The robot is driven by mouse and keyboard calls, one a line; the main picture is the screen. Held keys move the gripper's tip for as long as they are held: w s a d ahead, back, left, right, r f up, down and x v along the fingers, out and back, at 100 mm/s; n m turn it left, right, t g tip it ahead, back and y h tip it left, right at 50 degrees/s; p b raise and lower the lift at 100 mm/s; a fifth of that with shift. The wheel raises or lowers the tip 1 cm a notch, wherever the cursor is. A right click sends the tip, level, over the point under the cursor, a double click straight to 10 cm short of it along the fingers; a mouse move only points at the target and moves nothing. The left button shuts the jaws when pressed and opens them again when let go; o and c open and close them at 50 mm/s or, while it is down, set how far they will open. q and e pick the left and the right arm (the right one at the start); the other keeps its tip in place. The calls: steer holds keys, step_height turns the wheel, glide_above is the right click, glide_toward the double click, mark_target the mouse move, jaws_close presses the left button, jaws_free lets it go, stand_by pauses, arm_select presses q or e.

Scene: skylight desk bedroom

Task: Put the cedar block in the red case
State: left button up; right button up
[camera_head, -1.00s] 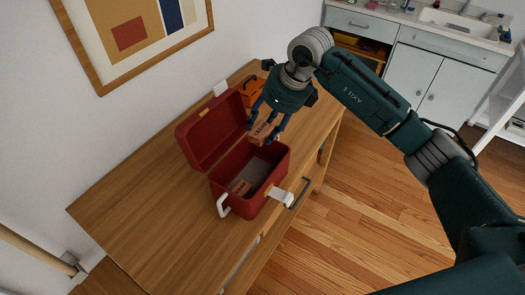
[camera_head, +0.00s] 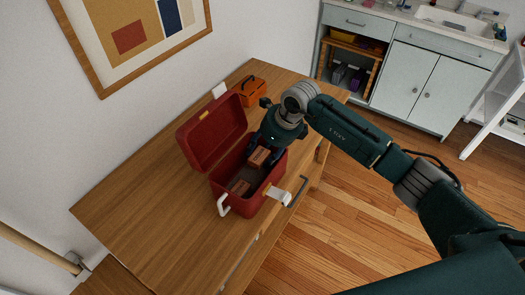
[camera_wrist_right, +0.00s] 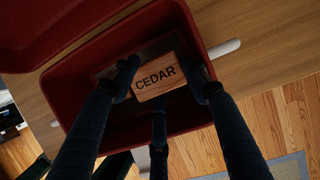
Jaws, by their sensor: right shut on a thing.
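The cedar block (camera_head: 259,156), a small wooden block, is held by my right gripper (camera_head: 265,149) at the opening of the red case. In the right wrist view the block (camera_wrist_right: 158,77) shows the word CEDAR, with blue fingers on both sides of it. The red case (camera_head: 257,204) stands on the wooden dresser with its lid (camera_head: 210,132) tipped back open. I cannot tell whether the cedar block touches the case floor. My left gripper is not in view.
An orange case (camera_head: 251,92) stands behind the red case on the dresser (camera_head: 140,210). The dresser top to the left is clear. A framed picture (camera_head: 135,40) hangs on the wall. A light cabinet (camera_head: 425,85) stands at the back right.

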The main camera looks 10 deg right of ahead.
steer(key=shift+f+b, duration=0.65)
steer(key=o, duration=0.8)
steer(key=shift+c, duration=0.2)
steer(key=shift+r, duration=0.1)
steer(key=shift+r+p, duration=0.65)
steer(key=shift+p, duration=0.15)
steer(key=shift+d+r+b, duration=0.2)
steer(key=shift+r+b, duration=0.1)
steer(key=b+v, duration=0.3)
steer(key=v, duration=0.8)
